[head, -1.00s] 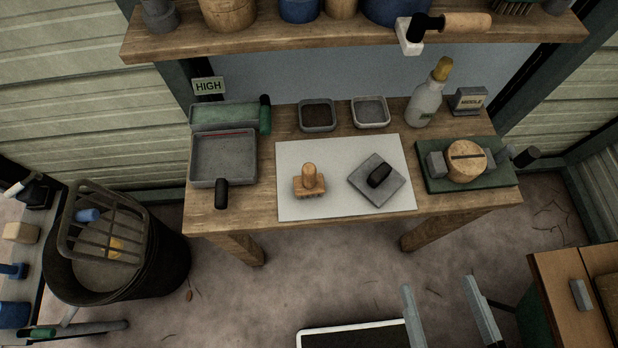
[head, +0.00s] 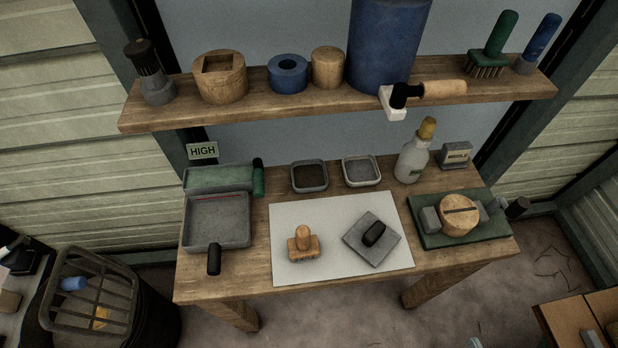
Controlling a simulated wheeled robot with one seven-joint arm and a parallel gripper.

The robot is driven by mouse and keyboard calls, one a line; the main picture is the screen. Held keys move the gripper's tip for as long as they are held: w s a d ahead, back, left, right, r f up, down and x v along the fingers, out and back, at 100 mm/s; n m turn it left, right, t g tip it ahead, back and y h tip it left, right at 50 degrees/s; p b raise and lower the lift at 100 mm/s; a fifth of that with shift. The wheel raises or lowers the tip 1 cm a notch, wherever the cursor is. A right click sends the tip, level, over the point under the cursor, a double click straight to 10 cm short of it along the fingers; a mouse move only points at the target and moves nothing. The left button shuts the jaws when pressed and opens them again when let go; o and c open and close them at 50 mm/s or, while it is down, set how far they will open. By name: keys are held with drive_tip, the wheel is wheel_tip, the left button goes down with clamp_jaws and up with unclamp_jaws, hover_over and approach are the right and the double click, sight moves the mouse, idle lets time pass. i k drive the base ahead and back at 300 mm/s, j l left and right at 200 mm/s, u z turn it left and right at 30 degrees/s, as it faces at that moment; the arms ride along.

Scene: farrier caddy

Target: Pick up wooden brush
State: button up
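The wooden brush (head: 304,246) has a tan block with an upright knob on top. It stands on the left part of a white sheet (head: 285,221) on the workbench. Beside it to the right, and apart from it, is a grey square plate with a black handle (head: 374,234). Of my gripper (head: 476,343), only a small tip shows at the bottom edge, well below the bench and far from the brush. The rest of it is out of the picture, so its opening cannot be judged.
A grey tray (head: 215,221) stands left of the sheet.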

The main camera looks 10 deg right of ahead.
sight(304, 245)
drive_tip(key=u, duration=2.4)
drive_tip(key=z, duration=1.95)
drive_tip(key=k+j+u, duration=0.1)
drive_tip(key=j+u, duration=0.2)
drive_tip(key=j, duration=0.5)
drive_tip(key=j+u, duration=0.3)
drive_tip(key=j, duration=0.5)
